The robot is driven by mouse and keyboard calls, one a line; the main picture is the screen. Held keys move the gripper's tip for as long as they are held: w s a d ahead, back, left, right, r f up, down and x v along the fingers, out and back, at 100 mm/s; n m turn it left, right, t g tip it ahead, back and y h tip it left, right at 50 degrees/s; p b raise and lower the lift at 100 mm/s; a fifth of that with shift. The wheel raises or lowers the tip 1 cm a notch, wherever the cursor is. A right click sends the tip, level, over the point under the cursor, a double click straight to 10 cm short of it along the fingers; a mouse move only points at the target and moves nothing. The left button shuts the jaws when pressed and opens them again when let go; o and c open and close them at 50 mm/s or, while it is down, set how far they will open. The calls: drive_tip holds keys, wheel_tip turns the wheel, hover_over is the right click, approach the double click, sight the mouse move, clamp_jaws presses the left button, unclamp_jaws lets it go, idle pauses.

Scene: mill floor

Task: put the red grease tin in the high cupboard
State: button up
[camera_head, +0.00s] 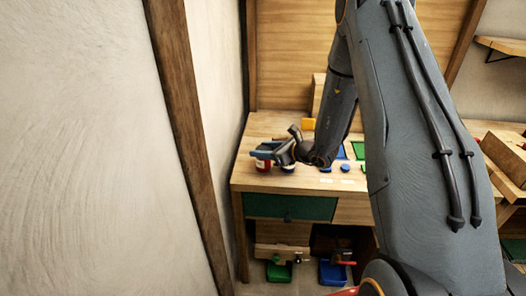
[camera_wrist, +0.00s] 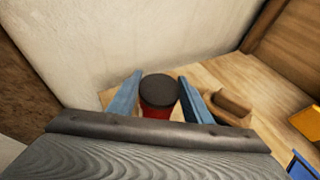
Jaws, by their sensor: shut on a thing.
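The red grease tin (camera_wrist: 157,112) has a dark lid and stands upright between the blue fingers of my gripper (camera_wrist: 159,98) in the wrist view. In the head view the red tin (camera_head: 263,164) shows at the left end of the wooden bench, partly hidden by my gripper (camera_head: 265,155). My gripper is shut on the tin, with a finger on each side. The tin is at the bench top; I cannot tell whether it touches it. I cannot make out a high cupboard for certain in either view.
The bench (camera_head: 250,181) has a green drawer (camera_head: 270,206) and stands close to the pale wall (camera_head: 90,150) and a wooden post (camera_head: 185,120). A green bin (camera_head: 279,272) and a blue bin (camera_head: 332,273) are below.

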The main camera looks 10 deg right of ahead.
drive_tip(key=shift+f, duration=0.6)
drive_tip(key=shift+f, duration=0.1)
drive_tip(key=o, duration=0.9)
drive_tip(key=shift+f, duration=0.15)
drive_tip(key=o, duration=0.5)
